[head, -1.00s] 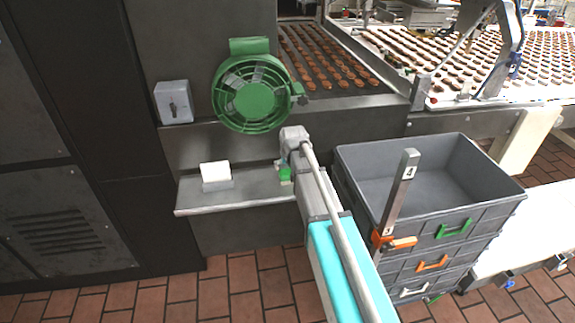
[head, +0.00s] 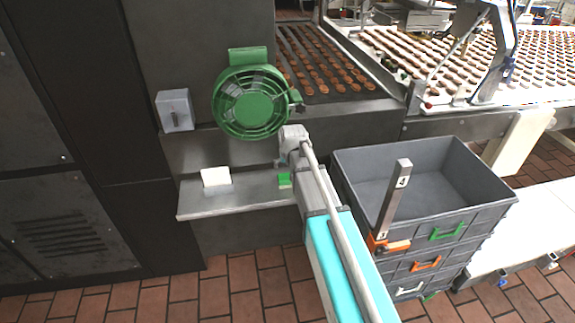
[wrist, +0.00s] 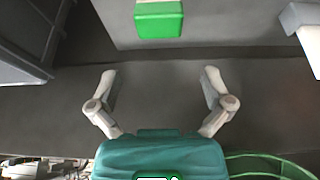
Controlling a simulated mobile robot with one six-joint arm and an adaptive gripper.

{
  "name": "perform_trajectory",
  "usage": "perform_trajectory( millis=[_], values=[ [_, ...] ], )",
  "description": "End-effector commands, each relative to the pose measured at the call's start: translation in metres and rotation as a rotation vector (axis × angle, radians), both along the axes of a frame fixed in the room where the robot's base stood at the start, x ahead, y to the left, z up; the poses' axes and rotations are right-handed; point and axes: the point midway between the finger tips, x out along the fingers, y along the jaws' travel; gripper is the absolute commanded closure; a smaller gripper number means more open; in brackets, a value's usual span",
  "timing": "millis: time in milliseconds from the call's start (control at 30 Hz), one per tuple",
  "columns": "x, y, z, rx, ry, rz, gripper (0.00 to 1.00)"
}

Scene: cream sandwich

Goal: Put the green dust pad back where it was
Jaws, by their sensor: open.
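The green dust pad (head: 285,181) lies on the metal shelf (head: 245,192), near its right end beside my arm. In the wrist view the pad (wrist: 160,20) is at the top centre, ahead of my fingertips and apart from them. My gripper (wrist: 160,78) is open, with nothing between its two grey fingers. In the head view most of the gripper is hidden behind my wrist; only a small grey part shows above the pad.
A white block (head: 215,176) lies on the shelf left of the pad; it also shows in the wrist view (wrist: 312,42). A green fan motor (head: 250,102) is above. Stacked grey crates (head: 425,180) stand close right of my arm, with a numbered upright bar (head: 392,205).

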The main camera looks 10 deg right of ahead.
Motion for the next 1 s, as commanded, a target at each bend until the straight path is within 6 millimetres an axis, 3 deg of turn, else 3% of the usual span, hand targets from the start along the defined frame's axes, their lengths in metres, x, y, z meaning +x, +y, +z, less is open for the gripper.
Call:
perform_trajectory(
  millis=[367, 533, 667, 1000],
  values=[
    [0.0, 0.0, 0.0, 0.0, 0.001, 0.0, 0.0],
    [-0.018, 0.0, -0.002, 0.0, 0.023, 0.0, 0.0],
    [-0.054, 0.0, -0.005, 0.0, 0.076, 0.0, 0.0],
    [-0.195, 0.001, -0.014, 0.001, 0.299, 0.0, 0.0]
  ],
)
